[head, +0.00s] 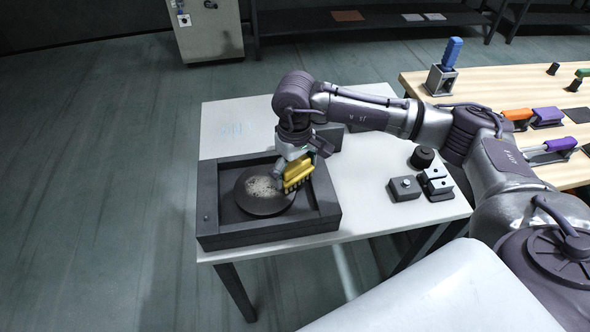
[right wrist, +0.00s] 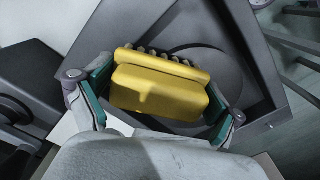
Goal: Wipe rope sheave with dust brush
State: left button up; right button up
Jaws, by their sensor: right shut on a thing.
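The rope sheave (head: 262,196) is a dark round disc with a pale dusty patch near its middle. It lies flat in a dark square tray (head: 209,231) on a white table, and the right wrist view shows part of its disc (right wrist: 213,66). The dust brush (head: 297,171) is yellow with dark bristle tufts. My right gripper (head: 284,176) is shut on the brush (right wrist: 158,88) and holds it over the right side of the sheave. I cannot tell whether the bristles touch the disc. My left gripper is not in view.
Dark and grey blocks (head: 405,187) and a black round knob (head: 422,157) stand on the white table (head: 228,126) to the right. A wooden bench (head: 490,90) farther right bears tools with blue, orange and purple handles. A grey cabinet (head: 207,32) stands behind. The floor at left is clear.

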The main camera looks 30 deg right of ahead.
aim_at(255, 189)
jog(key=shift+f, duration=0.2)
jog(key=shift+w+a+b, duration=0.15)
jog(key=shift+a+b, duration=0.2)
jog(key=shift+a, duration=0.1)
jog(key=shift+w+a+b, duration=0.3)
jog(key=shift+a, duration=0.65)
jog(key=shift+w+a+b, duration=0.25)
jog(key=shift+a+b, duration=0.05)
jog(key=shift+a, duration=0.65)
jog(key=shift+f+b, duration=0.5)
jog(key=shift+b, duration=0.2)
jog(key=shift+w+a, duration=0.1)
jog(key=shift+a, duration=0.35)
jog(key=shift+w+a+b, duration=0.3)
jog(key=shift+a+b, duration=0.15)
jog(key=shift+a, duration=0.5)
jog(key=shift+w+a+b, duration=0.25)
jog(key=shift+a+b, duration=0.2)
jog(key=shift+a, duration=0.45)
